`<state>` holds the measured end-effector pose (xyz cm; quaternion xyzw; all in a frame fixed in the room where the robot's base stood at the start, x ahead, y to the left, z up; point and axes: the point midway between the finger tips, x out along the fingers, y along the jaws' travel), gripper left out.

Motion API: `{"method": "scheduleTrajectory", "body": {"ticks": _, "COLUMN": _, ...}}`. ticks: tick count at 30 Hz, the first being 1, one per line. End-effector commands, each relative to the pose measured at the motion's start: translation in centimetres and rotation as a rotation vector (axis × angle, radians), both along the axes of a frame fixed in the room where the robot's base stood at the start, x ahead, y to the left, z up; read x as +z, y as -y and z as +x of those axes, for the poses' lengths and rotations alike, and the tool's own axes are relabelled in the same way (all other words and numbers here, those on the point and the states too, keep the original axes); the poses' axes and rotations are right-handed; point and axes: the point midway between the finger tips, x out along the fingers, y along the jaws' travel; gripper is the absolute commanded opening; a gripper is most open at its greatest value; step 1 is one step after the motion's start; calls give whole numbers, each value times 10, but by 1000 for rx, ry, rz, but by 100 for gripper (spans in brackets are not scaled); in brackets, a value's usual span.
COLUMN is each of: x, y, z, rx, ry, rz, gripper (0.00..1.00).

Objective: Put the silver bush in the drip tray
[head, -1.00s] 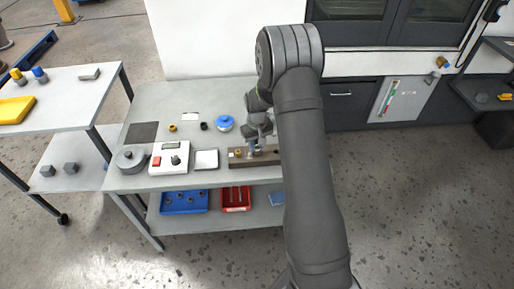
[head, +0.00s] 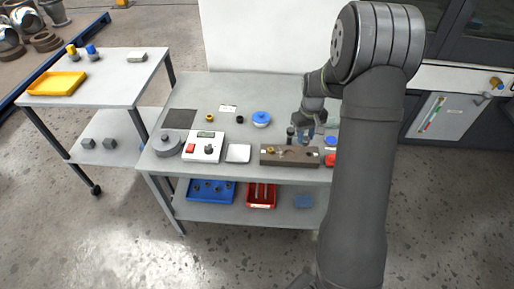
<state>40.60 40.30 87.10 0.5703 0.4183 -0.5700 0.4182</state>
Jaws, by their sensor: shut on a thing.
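My gripper (head: 305,136) hangs above the right part of a brown block (head: 277,159) on the grey bench. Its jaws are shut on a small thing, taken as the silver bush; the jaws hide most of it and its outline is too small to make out. A brass-coloured piece (head: 270,150) sits at the block's left end. A shallow yellow tray (head: 57,84), which looks like the drip tray, lies on the side cart at the far left, well away from my gripper.
The bench holds a white control box (head: 203,147), a white square pad (head: 238,153), a round grey piece (head: 168,144) and a blue-topped disc (head: 261,118). A blue bin (head: 211,190) and red bin (head: 261,195) are below.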

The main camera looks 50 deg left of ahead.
Motion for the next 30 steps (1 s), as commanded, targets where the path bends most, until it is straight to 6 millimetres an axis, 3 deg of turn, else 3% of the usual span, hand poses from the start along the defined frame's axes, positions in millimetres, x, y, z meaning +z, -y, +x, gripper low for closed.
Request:
{"method": "scheduleTrajectory", "body": {"ticks": 1, "x": -3, "y": -21, "z": -12, "rx": 46, "ry": 0, "rz": 0, "gripper": 5}}
{"method": "scheduleTrajectory", "body": {"ticks": 3, "x": -6, "y": -44, "z": -27, "rx": 99, "ry": 0, "rz": 0, "gripper": 5}}
{"method": "scheduleTrajectory", "body": {"ticks": 9, "x": -13, "y": -93, "z": -65, "rx": 218, "ry": 0, "rz": 0, "gripper": 5}}
{"method": "scheduleTrajectory", "body": {"ticks": 17, "x": -25, "y": -123, "z": -90, "rx": 267, "ry": -1, "rz": -1, "gripper": 5}}
{"method": "scheduleTrajectory", "body": {"ticks": 30, "x": -79, "y": -196, "z": -142, "rx": 264, "ry": 0, "rz": 0, "gripper": 5}}
